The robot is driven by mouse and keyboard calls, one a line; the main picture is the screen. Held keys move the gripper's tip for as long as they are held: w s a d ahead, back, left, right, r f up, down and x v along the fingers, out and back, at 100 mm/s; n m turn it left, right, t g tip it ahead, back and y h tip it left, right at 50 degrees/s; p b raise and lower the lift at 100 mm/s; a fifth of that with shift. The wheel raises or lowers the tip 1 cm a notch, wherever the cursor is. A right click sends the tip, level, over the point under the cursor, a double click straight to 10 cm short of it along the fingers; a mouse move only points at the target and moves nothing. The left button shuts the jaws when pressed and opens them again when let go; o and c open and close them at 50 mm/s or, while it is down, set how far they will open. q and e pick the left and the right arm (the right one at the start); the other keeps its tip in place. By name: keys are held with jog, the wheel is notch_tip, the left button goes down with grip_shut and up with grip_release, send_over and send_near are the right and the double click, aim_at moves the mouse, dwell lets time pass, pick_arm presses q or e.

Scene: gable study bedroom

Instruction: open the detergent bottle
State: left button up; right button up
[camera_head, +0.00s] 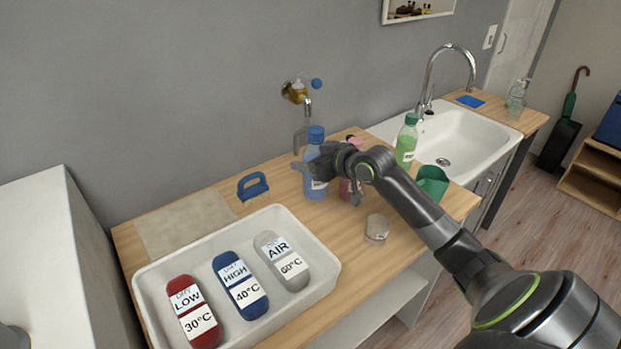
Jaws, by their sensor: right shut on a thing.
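A blue bottle (315,190) with a blue cap (316,134) stands upright near the back of the wooden counter, partly hidden by my right gripper. My right gripper (318,171) comes from the right and is shut around the blue bottle's upper body, below the cap. The cap sits on top of the bottle. A pink bottle (346,188) is just to the right, mostly hidden behind my gripper and wrist. A green bottle (406,142) stands farther right by the sink. I cannot read which bottle is labelled detergent. My left gripper is out of view.
A white tray (322,262) holds red, blue and grey labelled pieces at the front left. A blue-handled brush (252,187), a clear cup (377,229) and a green cup (433,182) stand on the counter (405,248). A brass tap (296,91) is on the wall behind.

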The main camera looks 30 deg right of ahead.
jog(key=shift+r, duration=1.15)
jog(key=o, duration=0.6)
jog(key=c, duration=0.9)
jog(key=shift+f, duration=0.1)
